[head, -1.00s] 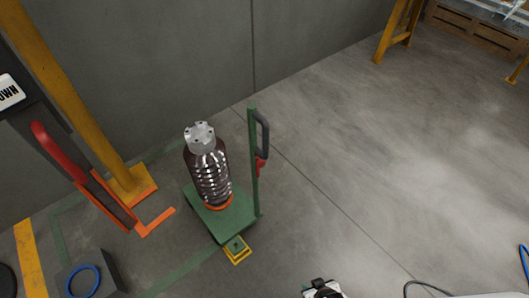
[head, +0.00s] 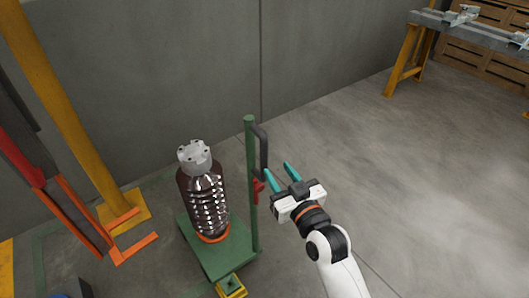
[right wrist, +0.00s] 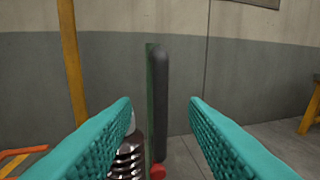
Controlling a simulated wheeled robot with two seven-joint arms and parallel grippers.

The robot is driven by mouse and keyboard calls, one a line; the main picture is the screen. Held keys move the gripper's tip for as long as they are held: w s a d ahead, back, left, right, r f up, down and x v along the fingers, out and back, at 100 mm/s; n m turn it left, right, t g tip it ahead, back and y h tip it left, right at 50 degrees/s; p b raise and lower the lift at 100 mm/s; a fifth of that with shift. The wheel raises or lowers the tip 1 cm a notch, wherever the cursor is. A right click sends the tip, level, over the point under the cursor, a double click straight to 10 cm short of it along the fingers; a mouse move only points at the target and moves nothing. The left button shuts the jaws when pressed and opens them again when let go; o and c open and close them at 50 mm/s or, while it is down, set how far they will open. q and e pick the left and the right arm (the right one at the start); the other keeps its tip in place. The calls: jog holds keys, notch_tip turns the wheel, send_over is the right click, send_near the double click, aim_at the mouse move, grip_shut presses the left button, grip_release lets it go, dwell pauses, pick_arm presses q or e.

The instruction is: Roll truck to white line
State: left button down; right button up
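The green truck (head: 218,257) stands on the grey floor. It carries a dark ribbed cylinder with a silver cap (head: 204,190). A green upright post (head: 251,185) with a dark grey handle (head: 263,150) and a small red part (head: 258,188) rises at its right side. My right gripper (head: 279,178) is open just right of the handle, fingers pointing at it. In the right wrist view the handle (right wrist: 162,105) stands upright between the two teal fingers, farther off, and nothing is gripped. My left gripper is out of view. No white line shows.
A yellow post (head: 75,110) and orange-red frame (head: 80,220) stand left of the truck. A small yellow block (head: 231,287) is at the truck's front corner. A grey wall is behind. Open floor (head: 420,170) lies right, with a yellow-legged bench (head: 405,60) at the back.

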aim_at(265, 153)
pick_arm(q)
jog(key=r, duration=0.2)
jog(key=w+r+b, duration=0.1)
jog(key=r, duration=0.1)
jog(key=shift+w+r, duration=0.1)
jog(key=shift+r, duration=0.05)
pick_arm(e)
jog(key=x, duration=0.9)
jog(key=shift+w+a+f, duration=0.1)
jog(key=shift+w, duration=0.1)
jog(key=shift+c, duration=0.3)
grip_shut()
